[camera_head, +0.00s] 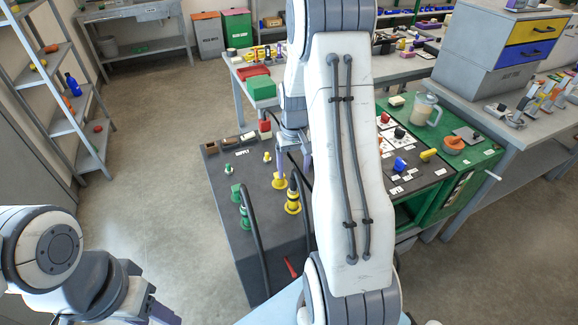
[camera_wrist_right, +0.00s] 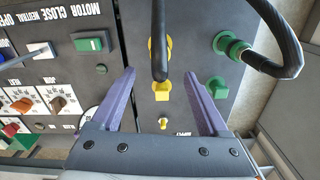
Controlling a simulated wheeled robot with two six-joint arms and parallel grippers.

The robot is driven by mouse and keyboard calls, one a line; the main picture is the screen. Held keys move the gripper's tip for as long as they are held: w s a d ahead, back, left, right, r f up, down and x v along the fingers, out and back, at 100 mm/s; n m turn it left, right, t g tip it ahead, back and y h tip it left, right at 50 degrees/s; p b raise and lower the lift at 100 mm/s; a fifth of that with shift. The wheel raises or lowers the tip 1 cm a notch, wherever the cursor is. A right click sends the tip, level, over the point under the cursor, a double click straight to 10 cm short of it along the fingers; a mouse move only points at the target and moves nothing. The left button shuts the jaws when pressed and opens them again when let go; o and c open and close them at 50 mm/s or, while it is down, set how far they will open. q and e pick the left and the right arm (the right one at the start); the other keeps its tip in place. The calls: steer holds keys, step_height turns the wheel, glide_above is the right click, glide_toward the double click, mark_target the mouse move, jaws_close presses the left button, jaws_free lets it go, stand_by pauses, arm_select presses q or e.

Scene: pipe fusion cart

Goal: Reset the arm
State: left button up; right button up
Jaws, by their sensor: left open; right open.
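My right arm (camera_head: 340,160) crosses the middle of the head view. Its gripper (camera_head: 294,165) is over the dark panel of the cart (camera_head: 225,180), partly hidden by the arm. In the right wrist view, the right gripper (camera_wrist_right: 160,75) has its two purple fingers spread apart. A yellow fitting (camera_wrist_right: 162,90) with a black hose shows between them, and I cannot tell whether they touch it. My left gripper (camera_head: 165,314) is at the bottom left edge of the head view, over the floor, mostly cut off.
A green fitting (camera_head: 238,192) with a hose stands left of the yellow fitting (camera_head: 293,196). A green control cabinet (camera_head: 465,160) with levers and a jug (camera_head: 424,108) adjoins on the right. Shelves (camera_head: 75,120) stand far left. Open floor (camera_head: 150,150) lies between.

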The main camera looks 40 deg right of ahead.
steer(key=s+a+r+n, duration=0.2)
steer(key=a+r, duration=0.2)
steer(key=a, duration=0.6)
steer(key=s+a+r+n, duration=0.2)
steer(key=a+r+n, duration=0.15)
steer(key=a, duration=0.65)
steer(key=s+a+r+n, duration=0.2)
steer(key=s+a, duration=0.4)
steer(key=s, duration=0.3)
steer(key=s+a+r+n+y, duration=0.1)
steer(key=s+a+r+n, duration=0.1)
steer(key=s+a, duration=0.4)
steer(key=s+n, duration=0.1)
steer(key=s, duration=0.2)
steer(key=shift+r+n, duration=0.3)
steer(key=shift+n, duration=0.05)
